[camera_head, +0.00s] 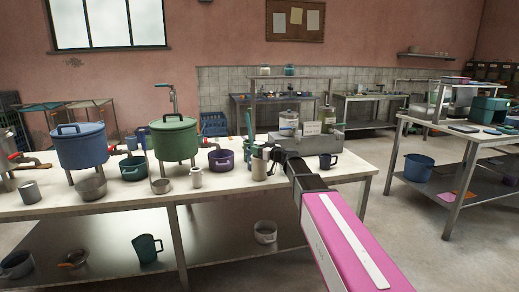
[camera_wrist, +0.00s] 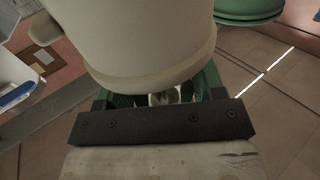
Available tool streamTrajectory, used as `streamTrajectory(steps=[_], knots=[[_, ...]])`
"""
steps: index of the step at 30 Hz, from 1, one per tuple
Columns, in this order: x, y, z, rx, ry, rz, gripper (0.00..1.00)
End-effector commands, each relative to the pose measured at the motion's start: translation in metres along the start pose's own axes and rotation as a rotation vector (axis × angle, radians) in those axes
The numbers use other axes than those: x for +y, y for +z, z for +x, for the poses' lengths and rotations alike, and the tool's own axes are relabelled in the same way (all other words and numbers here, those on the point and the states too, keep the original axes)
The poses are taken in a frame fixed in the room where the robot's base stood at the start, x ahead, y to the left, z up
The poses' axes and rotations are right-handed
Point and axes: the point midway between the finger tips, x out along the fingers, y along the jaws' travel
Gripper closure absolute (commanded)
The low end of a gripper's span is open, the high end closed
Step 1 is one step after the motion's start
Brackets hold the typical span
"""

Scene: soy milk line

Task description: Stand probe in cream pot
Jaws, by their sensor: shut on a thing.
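The cream pot (camera_head: 259,170) stands on the near steel-legged table, just below and left of my gripper (camera_head: 267,153). A large cream body, which looks like the pot (camera_wrist: 150,40), fills the upper middle of the wrist view and covers much of the jaws. My gripper (camera_wrist: 164,97) shows there as a dark bar with green fingers on both sides. It is shut on a small greyish piece between the fingers, which looks like part of the probe (camera_wrist: 165,97). The rest of the probe is hidden, so its tilt and whether it touches the pot cannot be told.
A green pot (camera_head: 174,140) and a blue pot (camera_head: 80,147) on stands, a purple pot (camera_head: 221,161) and small cups crowd the table left of the cream pot. A dark mug (camera_head: 328,161) and a grey metal box (camera_head: 310,142) stand to its right.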

Motion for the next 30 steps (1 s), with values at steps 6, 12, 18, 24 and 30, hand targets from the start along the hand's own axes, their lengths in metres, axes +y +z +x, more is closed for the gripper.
streamTrajectory(steps=[6,12,18,24,30], knots=[[0.0,0.005,0.0,0.0,0.0,0.0,0.62],[0.0,0.01,0.0,-0.001,0.0,-0.001,0.62],[0.0,0.012,0.0,-0.001,0.0,-0.001,0.62],[0.0,0.012,0.0,-0.001,0.0,-0.001,0.31],[0.0,0.012,0.0,0.0,0.0,-0.001,0.08]])
